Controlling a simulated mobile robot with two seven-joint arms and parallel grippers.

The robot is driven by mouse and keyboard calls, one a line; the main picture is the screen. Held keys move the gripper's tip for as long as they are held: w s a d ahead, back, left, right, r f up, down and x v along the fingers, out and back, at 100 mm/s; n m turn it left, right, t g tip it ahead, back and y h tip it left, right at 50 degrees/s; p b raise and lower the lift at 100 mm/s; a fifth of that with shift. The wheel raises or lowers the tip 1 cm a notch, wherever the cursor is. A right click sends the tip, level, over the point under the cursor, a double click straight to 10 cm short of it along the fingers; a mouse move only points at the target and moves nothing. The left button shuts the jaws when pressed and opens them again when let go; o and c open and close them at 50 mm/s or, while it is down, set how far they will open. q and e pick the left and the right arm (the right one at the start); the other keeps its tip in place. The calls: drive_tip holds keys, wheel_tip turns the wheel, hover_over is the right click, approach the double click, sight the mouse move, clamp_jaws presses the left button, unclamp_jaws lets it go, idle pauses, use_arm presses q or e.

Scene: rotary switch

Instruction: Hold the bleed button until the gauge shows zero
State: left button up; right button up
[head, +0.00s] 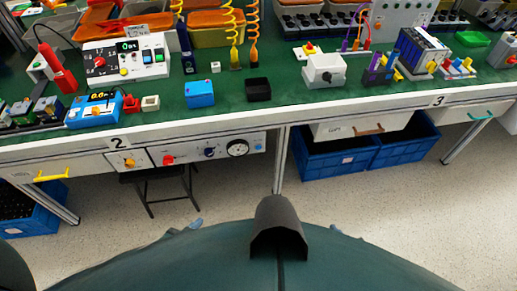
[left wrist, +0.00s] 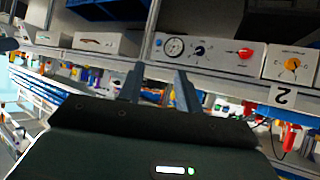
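A white panel (head: 190,155) is mounted under the front edge of the bench by the number 2. The gauge needle is too small to read, and I cannot tell which control is the bleed button. My right gripper is not in view.
An orange-yellow knob (head: 129,162) is on a separate box left of the panel. A black stool (head: 160,185) stands below. Blue crates (head: 330,163) sit under the bench to the right. The green bench top (head: 225,115) holds several devices. The floor before the bench is clear.

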use_arm(q)
drive_tip(key=shift+c, duration=0.4)
clamp_jaws()
drive_tip(key=shift+w, duration=0.1)
idle(1.2)
